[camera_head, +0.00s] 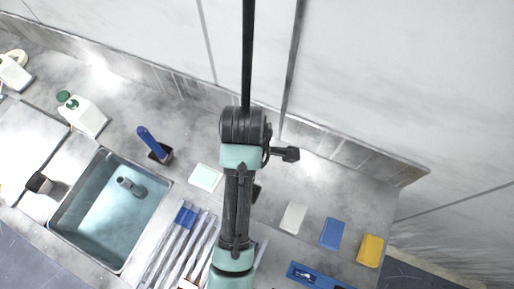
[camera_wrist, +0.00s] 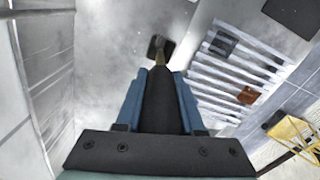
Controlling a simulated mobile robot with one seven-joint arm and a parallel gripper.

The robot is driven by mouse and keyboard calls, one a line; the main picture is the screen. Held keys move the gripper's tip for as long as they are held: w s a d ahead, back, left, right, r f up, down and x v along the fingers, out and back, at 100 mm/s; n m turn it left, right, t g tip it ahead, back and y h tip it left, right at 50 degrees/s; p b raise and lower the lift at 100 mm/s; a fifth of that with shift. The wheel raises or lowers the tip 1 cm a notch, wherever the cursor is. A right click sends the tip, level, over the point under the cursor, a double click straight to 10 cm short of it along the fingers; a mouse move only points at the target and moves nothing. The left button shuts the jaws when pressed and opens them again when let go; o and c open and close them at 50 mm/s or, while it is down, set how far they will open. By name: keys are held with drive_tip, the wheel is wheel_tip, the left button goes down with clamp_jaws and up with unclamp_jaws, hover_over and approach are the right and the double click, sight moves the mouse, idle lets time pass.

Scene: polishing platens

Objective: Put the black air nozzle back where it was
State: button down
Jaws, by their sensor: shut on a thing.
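The black air nozzle (camera_wrist: 158,105) is a dark tapered body with a brass tip, seen in the wrist view. My gripper (camera_wrist: 160,82) has blue fingers, shut on the nozzle from both sides. The brass tip points away from the wrist, toward a small black square piece (camera_wrist: 153,45) on the grey counter. The tip overlaps the edge of this piece in the picture; I cannot tell whether they touch. In the head view my arm hides the gripper and nozzle. A dark piece (camera_head: 257,191) shows partly beside my arm there.
A slatted rack (camera_wrist: 205,82) carries a brown block (camera_wrist: 247,95). The sink (camera_head: 90,215) is at left, with a blue-handled brush (camera_head: 150,140) beside it. White (camera_head: 293,217), blue (camera_head: 332,233) and yellow (camera_head: 370,250) pads lie at right. A wall borders the counter.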

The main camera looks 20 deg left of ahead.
wheel_tip(320, 180, down, 5)
drive_tip(key=shift+s+p, duration=0.15)
drive_tip(key=shift+p, duration=0.3)
drive_tip(key=shift+f+p, duration=0.3)
drive_tip(key=shift+f, duration=2.2)
drive_tip(key=c, duration=0.5)
unclamp_jaws()
wheel_tip(320, 180, up, 12)
drive_tip(key=shift+r, duration=0.1)
